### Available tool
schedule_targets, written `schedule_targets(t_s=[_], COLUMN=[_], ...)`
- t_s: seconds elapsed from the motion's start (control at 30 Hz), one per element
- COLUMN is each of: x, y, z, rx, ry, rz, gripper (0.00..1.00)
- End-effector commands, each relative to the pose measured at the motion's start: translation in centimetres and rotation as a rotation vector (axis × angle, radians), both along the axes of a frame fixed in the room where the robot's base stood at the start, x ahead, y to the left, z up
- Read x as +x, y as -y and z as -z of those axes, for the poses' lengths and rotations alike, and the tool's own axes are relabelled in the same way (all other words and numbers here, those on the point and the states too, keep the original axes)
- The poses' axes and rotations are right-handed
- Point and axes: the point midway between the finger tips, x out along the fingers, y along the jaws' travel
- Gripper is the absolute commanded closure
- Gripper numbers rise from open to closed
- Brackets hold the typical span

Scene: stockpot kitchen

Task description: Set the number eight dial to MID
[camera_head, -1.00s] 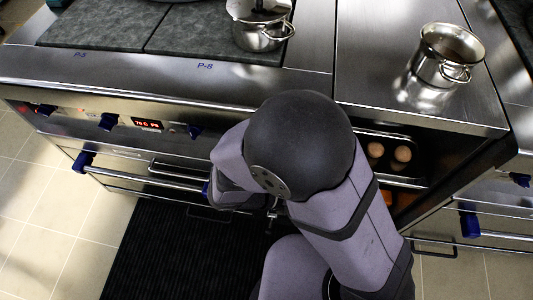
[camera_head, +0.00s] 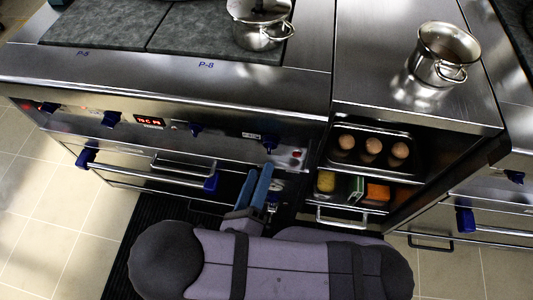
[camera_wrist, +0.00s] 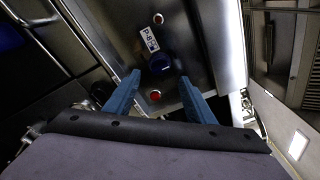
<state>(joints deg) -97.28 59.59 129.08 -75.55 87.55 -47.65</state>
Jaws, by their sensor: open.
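The number eight dial (camera_wrist: 160,63) is a dark blue knob on the steel front panel, beside a white P-8 label (camera_wrist: 149,40). In the head view this dial (camera_head: 270,143) is at the right end of the panel. My gripper (camera_wrist: 160,77) is open and empty. Its two blue fingers point at the panel, and in the wrist view the dial lies just beyond and between the fingertips. In the head view my gripper (camera_head: 259,170) is just below the dial, apart from it. The dial's pointer and setting marks are too small to read.
A red button (camera_wrist: 155,96) is near the dial. Another blue dial (camera_head: 193,129) and a red display (camera_head: 150,121) are to the left. A blue-ended oven handle (camera_head: 211,182) juts out below. A shelf tray (camera_head: 349,128) is on the right. A pot (camera_head: 262,35) stands on the hob.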

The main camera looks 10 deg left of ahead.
Motion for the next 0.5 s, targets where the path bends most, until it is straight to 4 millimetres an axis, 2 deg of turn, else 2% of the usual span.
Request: schedule_targets(t_s=[0.27,0.5], x=[0.4,2.7], y=[0.0,0.4], z=[0.0,0.0], rx=[-0.002,-0.001], ry=[0.005,0.005], rz=[-0.001,0.003], gripper=[0.5,0.5])
